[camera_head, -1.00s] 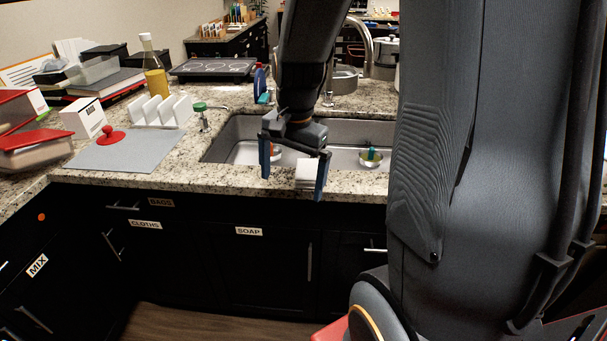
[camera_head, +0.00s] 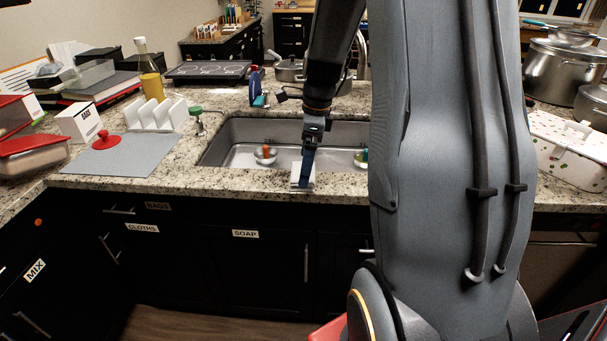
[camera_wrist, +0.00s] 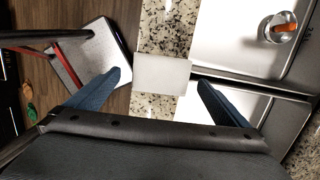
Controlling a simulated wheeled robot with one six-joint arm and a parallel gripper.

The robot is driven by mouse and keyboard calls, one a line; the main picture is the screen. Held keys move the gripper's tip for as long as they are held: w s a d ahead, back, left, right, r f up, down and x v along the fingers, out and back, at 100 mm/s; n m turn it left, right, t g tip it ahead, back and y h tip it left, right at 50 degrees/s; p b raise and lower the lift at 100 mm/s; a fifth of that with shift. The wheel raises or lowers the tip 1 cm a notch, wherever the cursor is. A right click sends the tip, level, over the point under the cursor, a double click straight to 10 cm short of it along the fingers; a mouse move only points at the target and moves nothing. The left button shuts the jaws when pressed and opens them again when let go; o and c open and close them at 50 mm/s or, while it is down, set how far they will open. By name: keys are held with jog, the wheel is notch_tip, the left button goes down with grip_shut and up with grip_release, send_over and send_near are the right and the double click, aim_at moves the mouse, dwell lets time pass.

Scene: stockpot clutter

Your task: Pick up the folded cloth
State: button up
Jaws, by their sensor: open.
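The folded cloth (camera_wrist: 162,74) is a small pale block lying on the speckled counter strip in front of the sink. In the wrist view it lies between and just beyond the two blue fingertips of my gripper (camera_wrist: 158,84), which are spread wide with nothing between them. In the head view my gripper (camera_head: 308,168) is seen edge-on, above the cloth (camera_head: 297,187), and hides part of it. I cannot tell the exact height gap between the fingers and the cloth.
A spotted box (camera_head: 570,150) and pots (camera_head: 565,72) stand right.

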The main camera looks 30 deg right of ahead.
jog(key=shift+w+a+f+p, duration=0.15)
jog(key=shift+f+p, duration=0.2)
jog(key=shift+f, duration=1.2)
jog(key=c, duration=1.2)
notch_tip(320, 180, up, 10)
jog(key=shift+r+b, duration=0.1)
jog(key=shift+b, duration=1)
jog(key=o, duration=0.5)
jog(key=shift+c, duration=1.6)
